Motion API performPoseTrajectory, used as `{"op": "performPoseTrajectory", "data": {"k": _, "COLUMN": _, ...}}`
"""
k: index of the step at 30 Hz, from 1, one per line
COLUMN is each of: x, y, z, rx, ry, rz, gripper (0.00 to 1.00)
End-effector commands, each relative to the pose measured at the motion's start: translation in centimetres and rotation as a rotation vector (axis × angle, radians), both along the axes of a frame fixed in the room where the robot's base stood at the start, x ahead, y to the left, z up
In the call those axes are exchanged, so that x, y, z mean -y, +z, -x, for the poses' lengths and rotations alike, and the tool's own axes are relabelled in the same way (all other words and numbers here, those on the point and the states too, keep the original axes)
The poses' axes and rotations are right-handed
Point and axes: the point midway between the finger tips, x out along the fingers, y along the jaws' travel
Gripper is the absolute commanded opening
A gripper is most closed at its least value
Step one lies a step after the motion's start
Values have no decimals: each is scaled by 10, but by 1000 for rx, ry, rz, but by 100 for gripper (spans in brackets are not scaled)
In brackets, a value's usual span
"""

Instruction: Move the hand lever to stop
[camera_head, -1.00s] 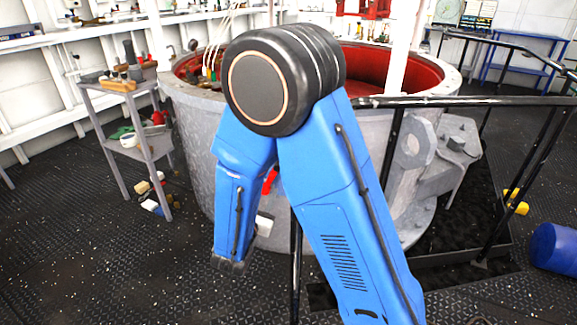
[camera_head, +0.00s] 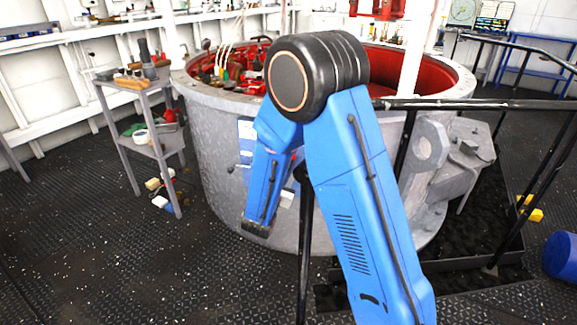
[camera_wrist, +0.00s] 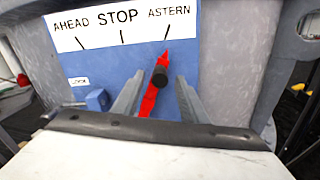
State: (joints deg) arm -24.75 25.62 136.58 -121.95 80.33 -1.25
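The hand lever (camera_wrist: 152,95) is red with a black knob (camera_wrist: 160,77), and its tip points at the ASTERN mark on the right of the scale. The white scale plate (camera_wrist: 120,22) reads AHEAD, STOP, ASTERN on a blue panel (camera_wrist: 108,66). My gripper (camera_wrist: 160,98) is open, with one grey finger on each side of the lever and visible gaps to the knob. In the head view, part of the panel (camera_head: 246,132) shows on the grey drum, left of my arm.
A blue block (camera_wrist: 96,98) sits beside a small LOCK label (camera_wrist: 79,81) on the panel. A black railing (camera_head: 480,103) runs right of my arm.

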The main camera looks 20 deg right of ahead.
Motion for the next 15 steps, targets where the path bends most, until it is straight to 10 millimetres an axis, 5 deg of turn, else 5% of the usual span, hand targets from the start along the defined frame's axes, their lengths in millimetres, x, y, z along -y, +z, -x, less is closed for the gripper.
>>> {"op": "performPoseTrajectory", "data": {"k": 6, "x": 18, "y": 0, "z": -27, "rx": 0, "ry": -1, "rz": 0, "gripper": 39}}
{"op": "performPoseTrajectory", "data": {"k": 15, "x": 26, "y": 0, "z": -42, "rx": -1, "ry": 0, "rz": 1, "gripper": 39}}
